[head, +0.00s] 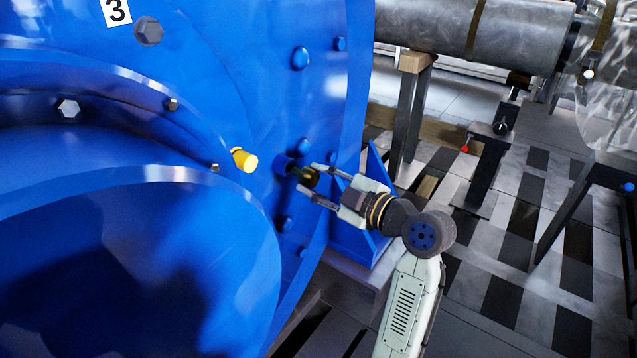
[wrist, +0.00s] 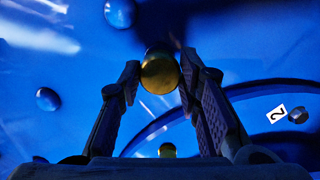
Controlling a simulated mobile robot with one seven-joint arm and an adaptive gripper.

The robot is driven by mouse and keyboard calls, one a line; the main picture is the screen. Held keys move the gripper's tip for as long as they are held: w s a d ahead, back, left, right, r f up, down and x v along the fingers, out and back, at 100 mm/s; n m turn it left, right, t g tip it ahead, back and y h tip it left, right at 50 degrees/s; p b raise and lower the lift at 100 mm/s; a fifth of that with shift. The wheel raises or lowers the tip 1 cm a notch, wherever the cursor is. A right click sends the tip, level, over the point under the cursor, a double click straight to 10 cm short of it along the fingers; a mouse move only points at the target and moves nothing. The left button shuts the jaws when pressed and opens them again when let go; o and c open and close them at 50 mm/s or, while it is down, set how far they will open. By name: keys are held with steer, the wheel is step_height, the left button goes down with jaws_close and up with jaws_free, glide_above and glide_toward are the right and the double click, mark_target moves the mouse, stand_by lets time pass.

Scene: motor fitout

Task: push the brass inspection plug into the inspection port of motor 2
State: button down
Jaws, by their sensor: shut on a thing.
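The brass inspection plug (head: 312,177) is between the fingertips of my gripper (head: 309,181), beside the blue motor casing. In the wrist view the plug's round brass end (wrist: 160,75) shows between the two fingers of my gripper (wrist: 160,68), which are shut on it. A short blue port boss (head: 283,165) sticks out of the casing right in front of the plug. In the wrist view the plug covers most of the port, leaving a dark rim (wrist: 158,47) above it. I cannot tell how far the plug is in. A "2" label (wrist: 277,113) shows in the wrist view.
A yellow capped fitting (head: 244,160) sticks out left of the port. A grey pipe (head: 430,25) on stands is behind.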

mark_target(314, 180)
steer(key=shift+b+x, duration=0.6)
steer(key=shift+x, duration=1.15)
steer(key=c, duration=1.1)
jaws_free()
steer(key=shift+s+a+r, duration=0.2)
steer(key=shift+d, duration=0.1)
steer(key=v, duration=1.2)
steer(key=shift+f, duration=0.1)
